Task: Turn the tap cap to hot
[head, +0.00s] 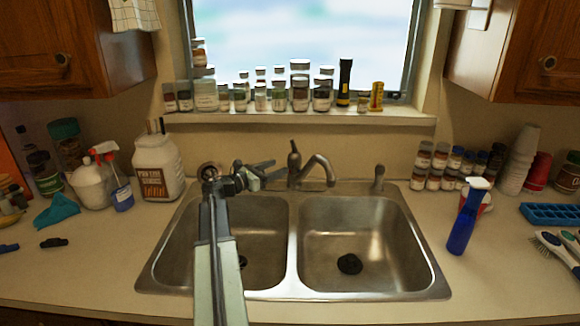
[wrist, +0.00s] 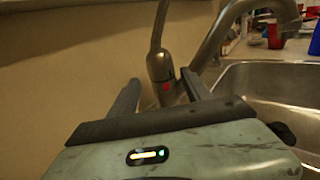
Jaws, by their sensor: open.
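The tap (head: 294,170) stands behind the double sink, its spout (head: 322,166) curving right. Its cap (wrist: 160,64) carries an upright lever (wrist: 157,25) in the wrist view, with a red mark low on the body. My gripper (head: 274,167) reaches in from the left of the tap. In the wrist view my gripper (wrist: 160,79) is open, its two fingers apart with the tap body showing between their tips. I cannot tell whether either finger touches it. The tap's base is partly hidden behind the right finger.
The sink's left basin (head: 265,235) lies under my arm; its right basin (head: 345,245) is empty apart from the drain. A blue spray bottle (head: 465,220) stands right of the sink. A white jug (head: 158,165) stands left. Several jars line the windowsill (head: 300,118).

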